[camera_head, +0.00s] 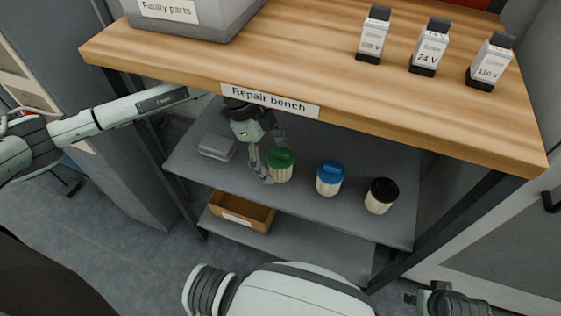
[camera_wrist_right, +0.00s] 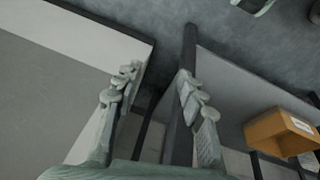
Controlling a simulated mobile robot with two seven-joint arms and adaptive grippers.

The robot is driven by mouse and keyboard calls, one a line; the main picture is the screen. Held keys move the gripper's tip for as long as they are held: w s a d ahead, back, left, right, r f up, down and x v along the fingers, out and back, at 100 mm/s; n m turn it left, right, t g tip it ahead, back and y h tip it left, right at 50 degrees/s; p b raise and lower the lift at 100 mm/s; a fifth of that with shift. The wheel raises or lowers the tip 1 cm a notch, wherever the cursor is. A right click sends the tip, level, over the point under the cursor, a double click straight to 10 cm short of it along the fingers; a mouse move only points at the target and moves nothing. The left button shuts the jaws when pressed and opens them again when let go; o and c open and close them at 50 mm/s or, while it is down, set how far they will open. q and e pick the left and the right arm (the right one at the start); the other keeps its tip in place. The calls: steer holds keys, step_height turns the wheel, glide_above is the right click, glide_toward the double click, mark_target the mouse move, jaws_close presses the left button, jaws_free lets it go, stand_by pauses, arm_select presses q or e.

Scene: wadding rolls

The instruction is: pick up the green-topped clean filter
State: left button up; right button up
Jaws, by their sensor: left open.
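The green-topped filter (camera_head: 280,166) stands upright on the middle shelf, with a pale pleated body. My left gripper (camera_head: 268,158) is open right at its left side, one finger beside the filter and the other partly behind its green top. I cannot tell whether a finger touches it. My right gripper (camera_wrist_right: 155,90) is open and empty in the right wrist view, well away from the filters.
A blue-topped filter (camera_head: 330,178) and a black-topped filter (camera_head: 381,195) stand to the right on the same shelf (camera_head: 225,176). A grey flat box (camera_head: 217,147) lies at the left. The bench top (camera_head: 300,50) overhangs my left arm. An orange-brown bin (camera_head: 241,212) sits below.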

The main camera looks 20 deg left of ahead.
arm_select(q)
steer(key=shift+d+f, duration=0.6)
steer(key=shift+d, duration=0.15)
steer(key=c, duration=1.3)
steer(key=shift+r, duration=0.1)
